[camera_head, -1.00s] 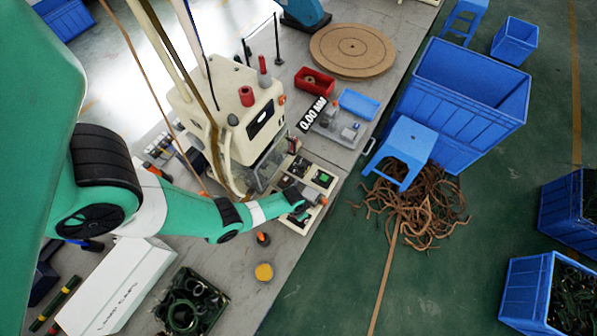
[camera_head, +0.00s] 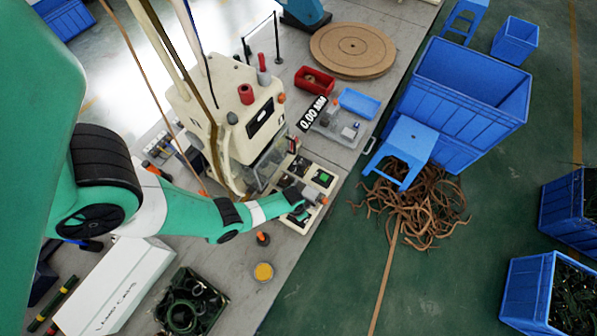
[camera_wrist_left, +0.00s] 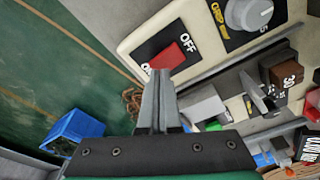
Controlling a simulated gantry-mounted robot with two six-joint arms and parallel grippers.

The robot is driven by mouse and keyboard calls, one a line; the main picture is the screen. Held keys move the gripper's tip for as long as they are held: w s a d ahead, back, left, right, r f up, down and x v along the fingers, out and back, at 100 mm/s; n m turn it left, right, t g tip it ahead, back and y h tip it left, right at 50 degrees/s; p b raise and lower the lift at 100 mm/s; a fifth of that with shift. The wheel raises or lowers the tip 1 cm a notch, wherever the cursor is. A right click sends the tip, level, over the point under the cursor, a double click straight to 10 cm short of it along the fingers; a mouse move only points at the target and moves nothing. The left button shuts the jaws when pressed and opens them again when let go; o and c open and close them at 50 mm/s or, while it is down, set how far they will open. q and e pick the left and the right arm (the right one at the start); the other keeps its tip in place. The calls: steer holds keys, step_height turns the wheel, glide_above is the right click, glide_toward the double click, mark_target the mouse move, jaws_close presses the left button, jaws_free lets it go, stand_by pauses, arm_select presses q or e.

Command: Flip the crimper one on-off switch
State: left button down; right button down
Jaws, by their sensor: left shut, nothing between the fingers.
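The on-off switch is a red rocker (camera_wrist_left: 167,56) on a black plate in a cream panel (camera_wrist_left: 133,42), at the top of the left wrist view. "OFF" is printed at its right; the label at its left is partly hidden. My left gripper (camera_wrist_left: 160,76) is shut and empty, its fingertips right at the rocker's near edge. I cannot tell whether they touch it. In the head view my left gripper (camera_head: 312,196) is over the control panels in front of the cream crimping machine (camera_head: 255,118). The switch is too small to make out there.
A grey knob (camera_wrist_left: 248,13) is right of the switch. A blue stool (camera_head: 408,140) and large blue crate (camera_head: 462,105) stand on the floor beyond the bench edge. A white box (camera_head: 115,285), a dark parts tray (camera_head: 190,303) and a yellow-filled dish (camera_head: 263,272) are on the bench.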

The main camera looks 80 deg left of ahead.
arm_select(q)
steer(key=shift+f+b, duration=0.5)
steer(key=shift+f, duration=0.1)
steer(key=shift+r, duration=0.1)
step_height(320, 180, up, 7)
steer(key=p, duration=0.7)
stand_by(0.4)
